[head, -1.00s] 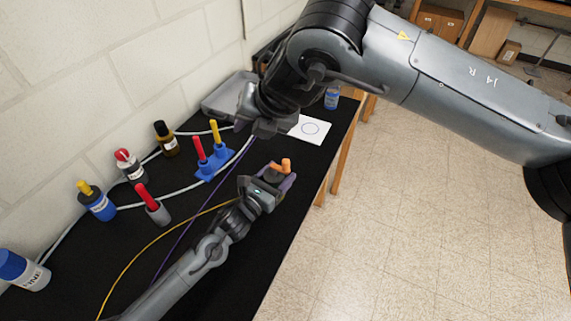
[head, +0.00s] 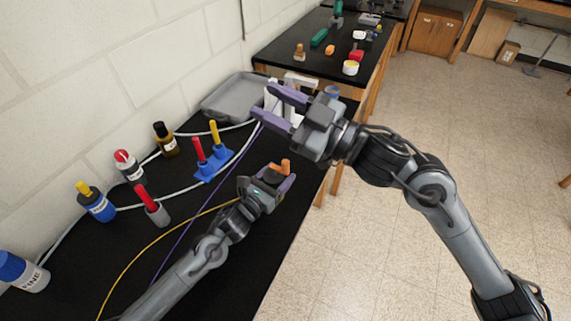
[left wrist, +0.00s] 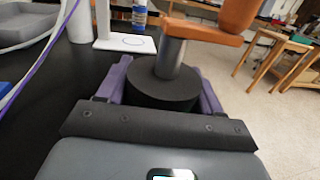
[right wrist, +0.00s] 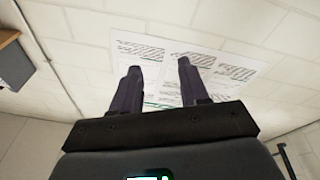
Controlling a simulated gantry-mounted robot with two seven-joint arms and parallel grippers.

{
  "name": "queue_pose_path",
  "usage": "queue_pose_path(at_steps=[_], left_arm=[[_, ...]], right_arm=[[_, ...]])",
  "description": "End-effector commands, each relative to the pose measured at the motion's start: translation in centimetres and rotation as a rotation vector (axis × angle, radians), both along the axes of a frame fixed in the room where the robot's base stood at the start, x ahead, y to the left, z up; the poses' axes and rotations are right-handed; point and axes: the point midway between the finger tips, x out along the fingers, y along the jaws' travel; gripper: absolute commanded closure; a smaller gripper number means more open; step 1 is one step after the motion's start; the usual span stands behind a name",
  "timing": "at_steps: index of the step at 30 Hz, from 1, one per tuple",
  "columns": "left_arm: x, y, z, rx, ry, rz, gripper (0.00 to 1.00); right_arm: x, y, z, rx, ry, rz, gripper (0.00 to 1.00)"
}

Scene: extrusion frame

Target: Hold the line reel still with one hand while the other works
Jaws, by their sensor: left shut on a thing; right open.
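The line reel is a dark round drum with an orange crank arm and knob (head: 285,166), near the table's right edge in the head view. In the left wrist view its black drum (left wrist: 160,90) sits between the purple fingers, with a grey post and the orange crank above. My left gripper (head: 274,178) is shut on the reel's drum. My right gripper (head: 264,100) is open and empty, up and behind the reel, with its fingers pointing left toward the wall. In the right wrist view its fingers (right wrist: 158,75) frame only wall and posted sheets.
A grey tray (head: 228,100) and a white stand (left wrist: 125,42) are at the table's far end. A blue holder (head: 212,166) with red and yellow sticks, several bottles and loose cables lie left of the reel. Bare black tabletop (head: 250,255) is in front.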

Motion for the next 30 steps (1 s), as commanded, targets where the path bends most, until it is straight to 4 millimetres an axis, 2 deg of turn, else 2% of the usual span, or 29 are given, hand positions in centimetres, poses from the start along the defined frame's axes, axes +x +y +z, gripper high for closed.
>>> queue_pose_path(at_steps=[1,3,9,13,18,23,30], left_arm=[[0.0,0.0,0.0,0.000,0.000,0.000,0.69],[0.0,0.0,0.0,0.000,0.000,0.000,0.69],[0.0,0.0,0.0,0.000,0.000,0.000,0.69],[0.0,0.0,0.0,0.000,0.000,0.000,0.69],[0.0,0.0,0.0,0.000,0.000,-0.001,0.69],[0.0,0.0,0.0,0.001,0.001,-0.001,0.69],[0.0,0.0,-0.1,0.001,0.001,-0.001,0.69]], right_arm=[[0.3,-1.6,-1.7,0.028,0.035,-0.029,0.56],[0.6,-3.7,-3.6,0.059,0.073,-0.066,0.56],[0.7,-8.3,-10.6,0.094,0.198,-0.152,0.56],[0.3,-10.1,-15.4,0.088,0.282,-0.188,0.56],[-0.8,-10.7,-20.3,0.073,0.372,-0.202,0.56],[-1.4,-10.6,-22.6,0.068,0.414,-0.204,0.56],[0.1,-8.8,-23.1,0.069,0.424,-0.204,0.56]])
